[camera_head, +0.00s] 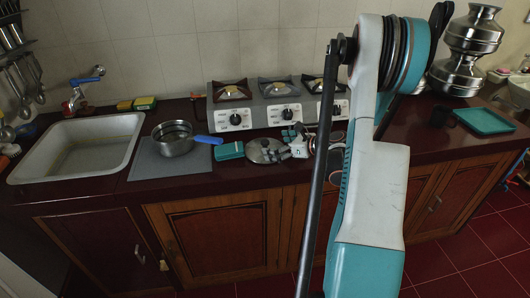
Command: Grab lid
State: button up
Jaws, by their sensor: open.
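A round metal lid (263,151) with a small dark knob lies on the dark red counter in front of the stove. My gripper (286,146) is low over the counter at the lid's right side. Its fingers point left toward the lid and are open. Whether they touch the lid is too small to tell. My arm hides the counter just right of the gripper.
A steel pot (175,143) with a blue handle stands on a grey mat (147,163) left of the lid. A teal box (230,151) lies close to the lid. Behind is the stove (258,116); the sink (77,150) is far left.

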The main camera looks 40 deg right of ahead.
aim_at(265, 141)
jog(key=shift+r+b+x, duration=0.2)
jog(key=shift+b+x, duration=0.4)
jog(key=shift+x, duration=0.75)
jog(key=shift+r+b+x, duration=0.15)
jog(key=shift+b+x, duration=0.45)
jog(key=shift+x, duration=0.75)
jog(key=shift+d, duration=0.1)
jog(key=c, duration=2.4)
